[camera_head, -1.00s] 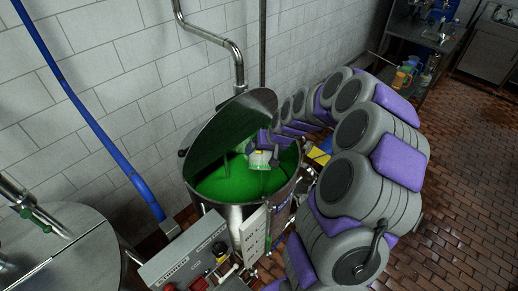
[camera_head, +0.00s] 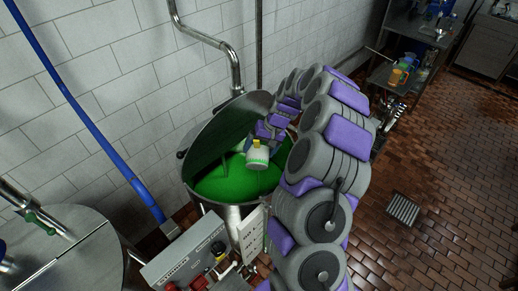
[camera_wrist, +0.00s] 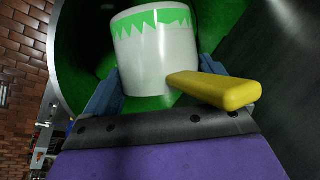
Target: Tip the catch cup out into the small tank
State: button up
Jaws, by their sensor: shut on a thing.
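The catch cup (camera_head: 257,157) is white with a green jagged band and a yellow handle. My gripper (camera_wrist: 158,84) is shut on the cup (camera_wrist: 152,55), with blue fingers on either side of its body; the yellow handle sticks out to the right in the wrist view. In the head view, the cup is over the green liquid inside the open steel tank (camera_head: 225,215), with its handle at the upper side and its green band at the lower side. The cup's mouth and contents cannot be made out.
The tank's round lid (camera_head: 222,128) stands raised at the back left, close to the gripper. A control box (camera_head: 185,255) is in front of the tank. A larger steel vessel (camera_head: 75,255) stands at the left. A shelf with coloured cups (camera_head: 400,75) is at the back right.

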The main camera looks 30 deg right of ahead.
jog(key=shift+w, duration=0.15)
jog(key=shift+w+a+g+y, duration=0.25)
jog(key=shift+a+g+y, duration=0.15)
jog(key=shift+a+g, duration=0.3)
jog(key=shift+w+r+g, duration=0.1)
jog(key=shift+w+g, duration=0.05)
jog(key=shift+g, duration=0.15)
jog(key=shift+w+d+m+g+y+p, duration=0.2)
jog(key=shift+d+g+y, duration=0.15)
jog(key=shift+d, duration=0.25)
jog(key=shift+w+d+m+g+y+p, duration=0.1)
jog(key=shift+w+d+m+g+y, duration=0.1)
jog(key=shift+d+g+y, duration=0.25)
jog(key=shift+w+a+r, duration=0.1)
jog(key=shift+a+r, duration=0.05)
jog(key=shift+a, duration=0.25)
jog(key=shift+w+r+g+p, duration=0.2)
jog(key=shift+r+g+p, duration=0.1)
jog(key=shift+p, duration=0.15)
jog(key=shift+f+g+y+p, duration=0.15)
jog(key=shift+g+y+p, duration=0.15)
jog(key=shift+y+p, duration=0.1)
